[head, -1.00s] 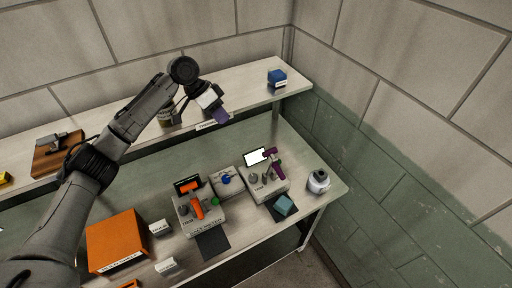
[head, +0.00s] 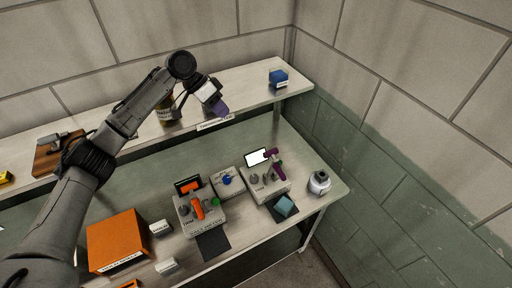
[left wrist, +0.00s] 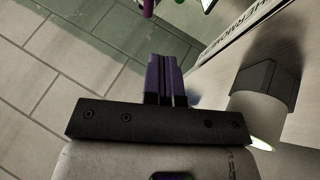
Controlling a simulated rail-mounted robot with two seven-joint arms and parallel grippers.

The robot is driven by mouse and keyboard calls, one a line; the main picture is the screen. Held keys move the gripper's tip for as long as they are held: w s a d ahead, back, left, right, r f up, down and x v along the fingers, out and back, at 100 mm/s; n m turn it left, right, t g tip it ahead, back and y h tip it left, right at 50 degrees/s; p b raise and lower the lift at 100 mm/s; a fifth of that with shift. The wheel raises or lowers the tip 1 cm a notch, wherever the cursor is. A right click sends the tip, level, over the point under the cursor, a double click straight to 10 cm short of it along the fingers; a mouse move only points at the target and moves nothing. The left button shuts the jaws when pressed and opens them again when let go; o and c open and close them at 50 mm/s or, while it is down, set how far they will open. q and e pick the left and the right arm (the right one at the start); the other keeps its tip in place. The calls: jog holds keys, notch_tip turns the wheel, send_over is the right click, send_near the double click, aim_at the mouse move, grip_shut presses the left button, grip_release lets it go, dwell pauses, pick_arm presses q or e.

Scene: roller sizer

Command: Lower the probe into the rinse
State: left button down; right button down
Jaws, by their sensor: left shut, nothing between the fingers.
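My left gripper (head: 221,108) has purple fingers and is over the front edge of the upper shelf, in front of a label strip. In the left wrist view its purple fingers (left wrist: 166,80) are together with nothing between them. No thing is marked as the probe or the rinse. A grey instrument (head: 264,182) with a purple handle (head: 275,160) and a white screen (head: 255,157) stands on the lower bench. A grey-white jar (head: 319,182) with a dark top stands at the bench's right end. My right gripper is not in view.
The upper shelf (head: 250,92) carries a blue box (head: 278,78) and a yellowish jar (head: 166,108). The bench also holds an orange box (head: 116,240), an instrument with an orange handle (head: 198,212) and a teal block (head: 285,205). A wall bounds the right side.

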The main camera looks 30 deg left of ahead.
pick_arm(q)
jog(key=x, duration=1.7)
jog(key=shift+d+f+p, duration=0.25)
jog(key=shift+f+p, duration=0.05)
jog(key=shift+p, duration=0.1)
